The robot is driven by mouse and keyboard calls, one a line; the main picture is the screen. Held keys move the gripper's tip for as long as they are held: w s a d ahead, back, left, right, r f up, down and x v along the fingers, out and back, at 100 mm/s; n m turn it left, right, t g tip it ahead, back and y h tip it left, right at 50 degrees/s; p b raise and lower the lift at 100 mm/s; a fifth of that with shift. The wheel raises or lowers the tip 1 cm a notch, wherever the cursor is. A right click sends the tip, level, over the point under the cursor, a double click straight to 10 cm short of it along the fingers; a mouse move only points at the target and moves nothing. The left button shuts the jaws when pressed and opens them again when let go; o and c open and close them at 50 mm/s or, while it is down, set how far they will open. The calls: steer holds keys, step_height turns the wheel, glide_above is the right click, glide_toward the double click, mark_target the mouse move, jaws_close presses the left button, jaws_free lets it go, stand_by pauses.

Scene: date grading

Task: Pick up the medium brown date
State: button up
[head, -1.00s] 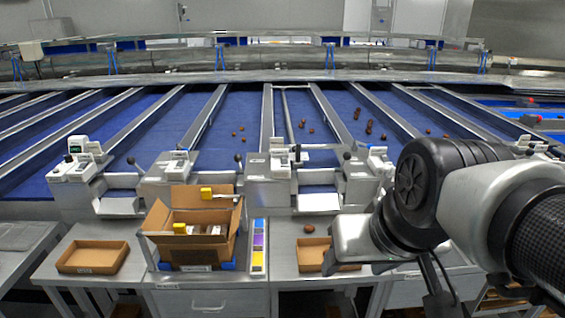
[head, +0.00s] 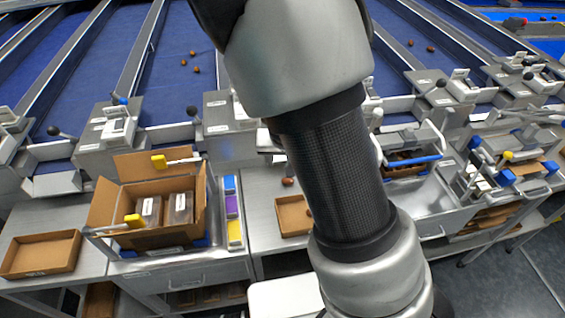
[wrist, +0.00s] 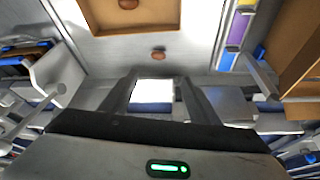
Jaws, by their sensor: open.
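A brown date (head: 287,181) lies on the steel table just behind a shallow cardboard tray (head: 282,229). In the wrist view this date (wrist: 158,53) lies beyond my fingertips, a little above the middle of the picture. A second brown date (wrist: 128,4) sits inside the tray and is partly cut off by the frame edge. My gripper (wrist: 155,92) is open and empty, its two fingers pointing toward the table date and apart from it. My arm hides the gripper in the head view.
An open carton (head: 166,236) with packs inside and a strip of coloured cards (head: 232,205) stand left of the tray. An empty tray (head: 40,254) is at far left. Blue belts (head: 172,75) with several dates lie behind. Weighing units (head: 110,128) line the table's back edge.

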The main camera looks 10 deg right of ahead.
steer(key=b+x, duration=0.1)
steer(key=x, duration=0.4)
steer(key=b+x, duration=0.2)
steer(key=x, duration=0.3)
steer(key=shift+f, duration=0.45)
steer(key=shift+b+x, duration=1.15)
steer(key=shift+x, duration=1.75)
steer(key=shift+s+d, duration=0.1)
steer(key=shift+d, duration=0.05)
steer(key=c, duration=0.8)
